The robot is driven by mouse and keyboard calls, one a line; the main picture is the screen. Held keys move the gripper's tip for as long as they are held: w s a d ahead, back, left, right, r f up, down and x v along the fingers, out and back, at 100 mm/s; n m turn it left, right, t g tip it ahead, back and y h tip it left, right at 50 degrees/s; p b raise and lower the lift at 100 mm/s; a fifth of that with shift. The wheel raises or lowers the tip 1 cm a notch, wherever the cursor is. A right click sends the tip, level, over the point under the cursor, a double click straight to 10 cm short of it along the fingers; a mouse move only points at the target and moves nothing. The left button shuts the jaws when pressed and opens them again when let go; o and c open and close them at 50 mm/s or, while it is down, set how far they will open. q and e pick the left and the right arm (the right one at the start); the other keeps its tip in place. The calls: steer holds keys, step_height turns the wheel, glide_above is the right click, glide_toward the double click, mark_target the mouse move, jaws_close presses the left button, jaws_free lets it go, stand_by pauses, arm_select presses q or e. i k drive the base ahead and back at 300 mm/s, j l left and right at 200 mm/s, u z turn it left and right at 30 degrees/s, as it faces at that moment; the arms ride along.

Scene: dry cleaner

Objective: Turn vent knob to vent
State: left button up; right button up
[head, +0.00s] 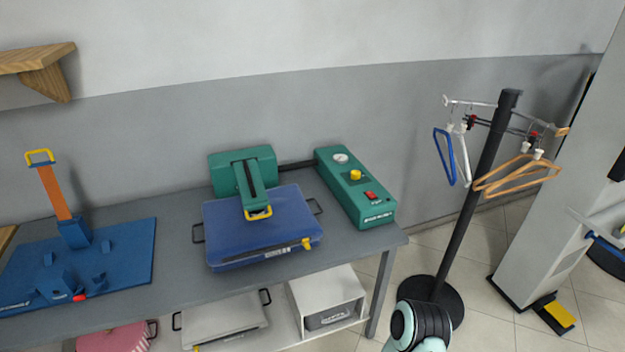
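A green control box (368,203) stands at the right end of the grey table. On its top are a round white gauge (341,158), a yellow knob (355,175) and a red switch (371,196). The yellow knob looks like the vent knob, but its markings are too small to read, so I cannot tell its setting. Neither of my grippers is in view. Only a rounded dark and pale-green part of my own arm shows at the bottom edge, right of the table and apart from the box.
A green press (243,165) with a blue case (262,232) stands left of the box. A blue fixture (120,250) sits farther left on the table (178,235). A hanger stand (470,200) stands on the floor to the right. The space above the box is clear.

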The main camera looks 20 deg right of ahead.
mark_target(355, 174)
steer(key=z, duration=0.75)
steer(key=i+l+z, duration=0.5)
steer(key=l, duration=0.2)
steer(key=k, duration=0.05)
